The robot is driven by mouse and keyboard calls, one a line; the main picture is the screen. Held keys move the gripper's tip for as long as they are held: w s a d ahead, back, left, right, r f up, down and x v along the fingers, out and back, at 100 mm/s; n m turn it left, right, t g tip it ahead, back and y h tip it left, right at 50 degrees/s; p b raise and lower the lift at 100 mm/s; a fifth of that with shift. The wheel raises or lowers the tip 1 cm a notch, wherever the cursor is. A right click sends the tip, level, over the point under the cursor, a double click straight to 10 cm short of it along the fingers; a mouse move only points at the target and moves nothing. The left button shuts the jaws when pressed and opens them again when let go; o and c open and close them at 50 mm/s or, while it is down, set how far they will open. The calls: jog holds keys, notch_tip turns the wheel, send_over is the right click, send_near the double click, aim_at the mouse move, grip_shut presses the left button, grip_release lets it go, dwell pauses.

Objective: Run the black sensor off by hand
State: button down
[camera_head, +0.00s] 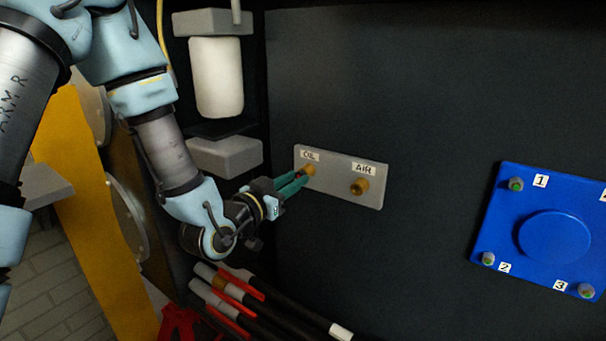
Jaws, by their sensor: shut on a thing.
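My gripper (299,179) has its green fingers at the OIL port, at the left end of a grey plate (334,186) on the dark panel. The fingers are closed around a small dark piece at the brass OIL fitting (309,169). It appears to be the black sensor (298,176), mostly hidden between the fingertips. It seems to meet the fitting, but I cannot tell how far it is threaded. The brass AIR fitting (359,186) on the right of the plate has nothing on it.
A white cylinder filter (216,78) and a grey block (226,157) stand close above and left of my gripper. Red and black hoses (262,305) run below. A blue cover (552,236) with numbered bolts is at right. The panel between is clear.

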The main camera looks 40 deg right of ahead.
jog(key=shift+b, duration=0.3)
jog(key=n, duration=0.3)
jog(key=shift+w+a+p, duration=0.1)
jog(key=shift+p, duration=0.3)
jog(key=n+p, duration=0.1)
jog(key=n, duration=0.2)
jog(key=shift+n, duration=0.4)
jog(key=n+p, duration=0.1)
jog(key=n, duration=0.4)
jog(key=shift+a+r+n+p, duration=0.1)
jog(key=shift+n+p, duration=0.3)
jog(key=n+p, duration=0.2)
jog(key=n, duration=0.7)
jog(key=shift+p, duration=0.4)
jog(key=n, duration=0.3)
jog(key=shift+s+n, duration=0.2)
jog(key=shift+n, duration=0.2)
